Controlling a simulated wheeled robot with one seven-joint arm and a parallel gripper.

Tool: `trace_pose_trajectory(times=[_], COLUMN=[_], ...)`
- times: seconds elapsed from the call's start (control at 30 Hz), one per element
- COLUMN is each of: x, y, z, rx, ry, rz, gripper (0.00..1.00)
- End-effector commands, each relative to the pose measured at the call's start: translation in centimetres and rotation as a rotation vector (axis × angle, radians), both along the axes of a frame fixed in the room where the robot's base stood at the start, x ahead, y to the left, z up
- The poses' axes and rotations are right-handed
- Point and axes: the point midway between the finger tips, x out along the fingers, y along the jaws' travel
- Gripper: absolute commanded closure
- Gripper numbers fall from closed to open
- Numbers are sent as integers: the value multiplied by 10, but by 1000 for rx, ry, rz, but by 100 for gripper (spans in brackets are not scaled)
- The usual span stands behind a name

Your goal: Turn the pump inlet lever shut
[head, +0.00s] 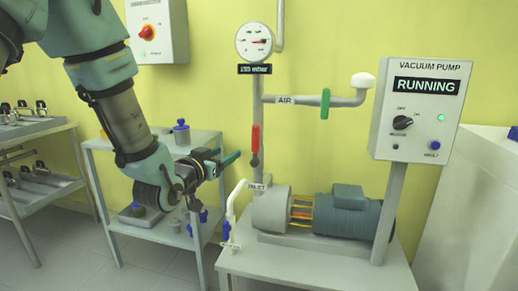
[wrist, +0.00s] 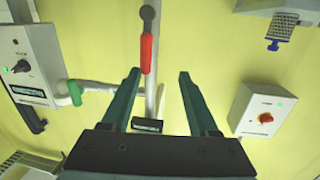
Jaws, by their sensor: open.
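In the wrist view, which is turned upside down, the red handle (wrist: 147,53) shows near the top centre, just beyond the fingertips. My gripper (head: 234,157) is left of the lever in the head view, its teal fingers pointing right. In the wrist view my gripper (wrist: 159,75) is open, with nothing between its fingers. The fingers look apart from the lever; the exact distance is unclear.
A green AIR lever (head: 325,103) crosses the side pipe upright. A gauge (head: 254,41) tops the pipe. The vacuum pump box (head: 421,110) reads RUNNING, with the pump motor (head: 352,214) below it. A shelf cart (head: 105,143) stands behind my arm.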

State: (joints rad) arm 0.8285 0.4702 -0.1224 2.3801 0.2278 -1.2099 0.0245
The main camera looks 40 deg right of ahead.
Motion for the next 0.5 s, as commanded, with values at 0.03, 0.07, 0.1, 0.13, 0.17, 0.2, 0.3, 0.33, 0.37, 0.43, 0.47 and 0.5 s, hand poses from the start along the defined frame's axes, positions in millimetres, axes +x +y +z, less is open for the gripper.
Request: trace_pose_trajectory(times=[0.03, 0.07, 0.1, 0.13, 0.17, 0.2, 0.3, 0.33, 0.37, 0.43, 0.47, 0.5], x=[-9, -13, -16, -16, -16, -15, -10, -9, -7, -2, 1, 3], y=[-7, -10, -13, -15, -17, -20, -31, -36, -41, -54, -59, -66], z=[-1, 0, 3, 4, 4, 5, 7, 6, 6, 7, 6, 6], rx=[-26, -38, -51, -55, -59, -61, -61, -60, -60, -60, -60, -59], ry=[-10, -15, -20, -22, -23, -24, -24, -23, -23, -23, -22, -22], rz=[-24, -32, -41, -44, -45, -45, -44, -44, -44, -44, -44, -43], gripper=[39, 39, 39, 39, 39, 39, 39, 39, 39, 39, 39, 39])
